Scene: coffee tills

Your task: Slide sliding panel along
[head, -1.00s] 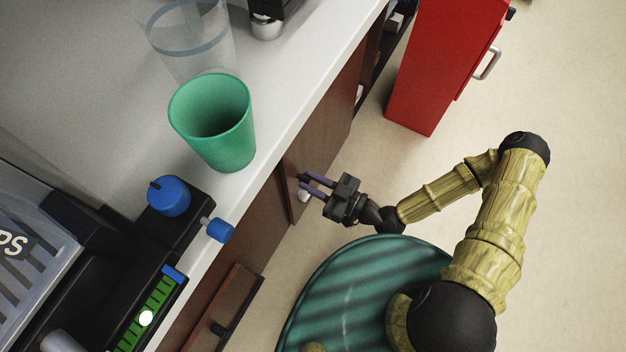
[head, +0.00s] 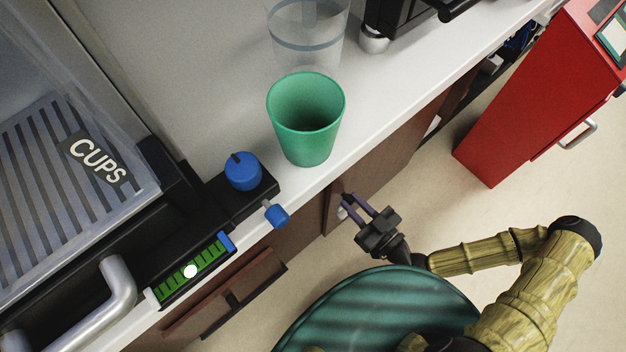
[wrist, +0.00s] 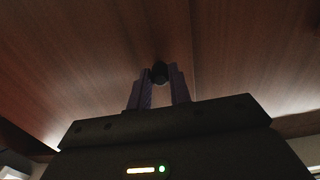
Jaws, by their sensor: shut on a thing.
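The sliding panel (head: 390,160) is a brown wood-grain front below the white counter. In the wrist view its wood (wrist: 90,65) fills most of the picture, with a thin upright seam right of my fingers. A small dark knob (wrist: 159,72) stands out from the wood. My gripper (head: 351,204) is at the panel's left part in the head view, its purple fingers pointing at the front. In the wrist view my gripper (wrist: 161,82) is shut on the knob, one finger on each side. The fingertips hide part of the knob.
A green cup (head: 306,125) stands on the counter (head: 390,115) above my gripper. A black machine with blue knobs (head: 243,172) is at the left. A brown drawer-like front (head: 220,295) juts out below it. A red cabinet (head: 535,95) stands right; pale floor lies between.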

